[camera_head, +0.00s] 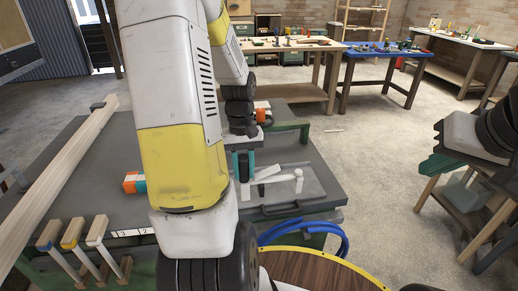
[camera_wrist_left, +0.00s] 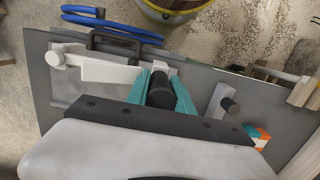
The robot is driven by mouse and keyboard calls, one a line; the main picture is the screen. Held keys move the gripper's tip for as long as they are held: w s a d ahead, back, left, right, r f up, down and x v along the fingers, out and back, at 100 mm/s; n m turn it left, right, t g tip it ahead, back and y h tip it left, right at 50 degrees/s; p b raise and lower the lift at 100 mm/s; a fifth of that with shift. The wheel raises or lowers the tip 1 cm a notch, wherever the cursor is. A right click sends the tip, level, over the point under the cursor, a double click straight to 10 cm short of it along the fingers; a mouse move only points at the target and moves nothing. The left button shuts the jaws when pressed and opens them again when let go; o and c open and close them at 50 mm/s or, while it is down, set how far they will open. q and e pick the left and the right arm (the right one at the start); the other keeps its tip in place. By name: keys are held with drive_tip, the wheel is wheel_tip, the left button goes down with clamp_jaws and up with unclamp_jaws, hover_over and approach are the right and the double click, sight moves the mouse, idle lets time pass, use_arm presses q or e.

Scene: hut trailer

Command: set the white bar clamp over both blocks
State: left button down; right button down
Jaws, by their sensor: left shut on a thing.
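My left gripper (camera_head: 246,166) reaches down over the grey bench top, its teal fingers closed. In the left wrist view my left gripper (camera_wrist_left: 168,88) is shut around a black cylinder, which looks like the handle of the white bar clamp (camera_wrist_left: 110,70). White bar-like pieces lie along the bench beside the fingers. They also show in the head view, where a white knob-ended piece (camera_head: 298,174) stands at their right end. I cannot clearly tell the blocks from the clamp's own parts. My right gripper (camera_head: 440,162) is at the right edge, off the bench; its opening is unclear.
Three bar tools with wooden ends (camera_head: 97,230) stand at the bench's front left. A long wooden plank (camera_head: 62,170) lies on the left. An orange and teal item (camera_head: 134,183) is beside my arm. A blue hose (camera_head: 330,234) hangs at the front edge; a round wooden top (camera_head: 320,272) is nearer.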

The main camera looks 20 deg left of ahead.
use_arm(q)
drive_tip(key=s, duration=0.1)
drive_tip(key=s+d, duration=0.1)
drive_tip(key=s, duration=0.1)
drive_tip(key=s+d, duration=0.1)
drive_tip(key=shift+s+d+r, duration=0.15)
drive_tip(key=shift+r, duration=0.1)
wheel_tip(320, 180, up, 8)
drive_tip(key=s, duration=0.1)
drive_tip(key=shift+s+d, duration=0.2)
drive_tip(key=shift+d, duration=0.2)
